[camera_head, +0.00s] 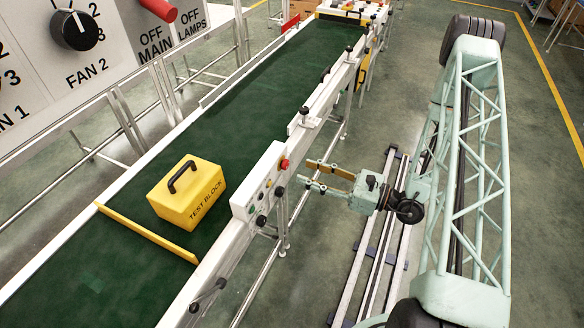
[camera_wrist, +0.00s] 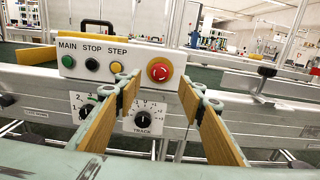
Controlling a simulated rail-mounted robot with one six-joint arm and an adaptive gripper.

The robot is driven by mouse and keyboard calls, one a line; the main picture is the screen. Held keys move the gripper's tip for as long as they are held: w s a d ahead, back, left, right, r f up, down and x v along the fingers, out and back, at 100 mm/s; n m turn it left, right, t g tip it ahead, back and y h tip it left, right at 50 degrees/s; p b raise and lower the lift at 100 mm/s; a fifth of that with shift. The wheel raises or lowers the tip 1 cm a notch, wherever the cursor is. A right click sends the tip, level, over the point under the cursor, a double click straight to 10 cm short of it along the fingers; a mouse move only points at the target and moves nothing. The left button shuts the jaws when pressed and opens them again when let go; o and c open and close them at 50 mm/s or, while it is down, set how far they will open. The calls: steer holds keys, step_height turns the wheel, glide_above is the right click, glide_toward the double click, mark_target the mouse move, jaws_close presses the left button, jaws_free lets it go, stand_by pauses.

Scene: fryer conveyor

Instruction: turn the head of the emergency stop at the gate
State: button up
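The emergency stop is a red mushroom head on a yellow base (camera_wrist: 160,70). It sits at the right end of a white control panel on the conveyor's side, and its red head also shows in the head view (camera_head: 284,164). My gripper (camera_wrist: 160,90) is open and empty, its two tan-padded fingers spread apart. In the wrist view the emergency stop shows between and slightly above the fingertips. In the head view my gripper (camera_head: 305,176) points left at the panel, with a gap to the emergency stop. Nothing hides the red head in the wrist view.
The white panel (camera_wrist: 105,58) has several small buttons under MAIN, STOP and STEP. A TRACK knob (camera_wrist: 143,118) is below the emergency stop. A yellow test block (camera_head: 187,195) lies on the green belt (camera_head: 255,105) before a yellow bar (camera_head: 147,234). A clamp knob (camera_wrist: 266,72) stands at right.

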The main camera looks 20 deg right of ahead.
mark_target(285, 165)
steer(key=x, duration=0.6)
steer(key=shift+a+b, duration=0.15)
steer(key=shift+b, duration=0.15)
steer(key=shift+w, duration=0.2)
steer(key=c, duration=0.8)
steer(key=shift+m+p, duration=0.3)
steer(key=shift+m, duration=0.2)
steer(key=shift+c, duration=0.2)
steer(key=shift+m+p, duration=1.45)
steer(key=shift+m, duration=1.95)
